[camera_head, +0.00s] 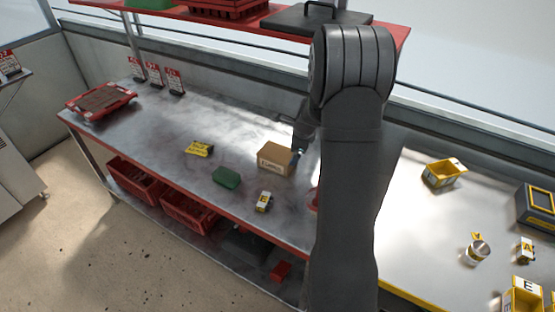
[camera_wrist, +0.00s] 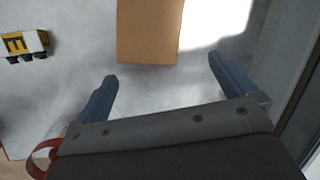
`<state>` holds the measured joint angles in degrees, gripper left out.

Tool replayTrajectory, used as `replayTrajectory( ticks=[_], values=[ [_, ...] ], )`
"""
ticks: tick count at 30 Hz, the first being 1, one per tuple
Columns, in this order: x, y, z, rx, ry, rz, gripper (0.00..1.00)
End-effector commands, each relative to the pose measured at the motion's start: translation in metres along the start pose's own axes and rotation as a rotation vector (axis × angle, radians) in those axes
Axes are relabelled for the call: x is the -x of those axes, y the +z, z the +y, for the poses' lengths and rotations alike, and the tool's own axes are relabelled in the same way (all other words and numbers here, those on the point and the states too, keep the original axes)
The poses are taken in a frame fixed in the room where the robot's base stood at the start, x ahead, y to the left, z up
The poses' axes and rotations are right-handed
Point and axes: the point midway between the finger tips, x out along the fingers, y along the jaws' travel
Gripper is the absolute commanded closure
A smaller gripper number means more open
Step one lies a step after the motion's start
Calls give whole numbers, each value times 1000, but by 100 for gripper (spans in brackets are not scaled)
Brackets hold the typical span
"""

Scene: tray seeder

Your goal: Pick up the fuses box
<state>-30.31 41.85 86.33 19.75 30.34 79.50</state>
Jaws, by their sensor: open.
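A brown cardboard box (camera_head: 274,159) with a label too small to read for certain stands on the grey metal workbench; it appears to be the fuses box. In the wrist view the box (camera_wrist: 150,32) lies just ahead of my gripper (camera_wrist: 162,68). The blue fingers are spread wide, with nothing between them, and the near edge of the box is about level with the fingertips. In the head view my gripper (camera_head: 298,157) is at the right side of the box, mostly hidden by my arm.
A green box (camera_head: 227,177), a yellow item (camera_head: 200,148) and a small yellow-and-white wheeled block (camera_head: 264,201) stand nearby on the workbench (camera_head: 225,130); the block also shows in the wrist view (camera_wrist: 24,44). A red tray (camera_head: 101,102) sits at the far left. A red shelf (camera_head: 270,20) hangs above.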

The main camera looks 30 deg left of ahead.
Motion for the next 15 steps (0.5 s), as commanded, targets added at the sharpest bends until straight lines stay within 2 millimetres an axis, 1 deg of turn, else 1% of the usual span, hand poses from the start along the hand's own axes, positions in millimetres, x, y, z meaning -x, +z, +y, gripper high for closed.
replayTrajectory(
  ticks=[1, 3, 6, 9, 12, 14, 15],
  values=[
    [8, 2, -9, -86, 34, -23, 0],
    [19, 6, -16, -201, 90, -50, 0],
    [33, 11, -23, -333, 160, -77, 0],
    [44, 15, -27, -417, 210, -92, 0],
    [48, 17, -28, -459, 239, -98, 0],
    [45, 18, -28, -469, 246, -99, 0],
    [41, 19, -26, -471, 248, -99, 0]
  ],
)
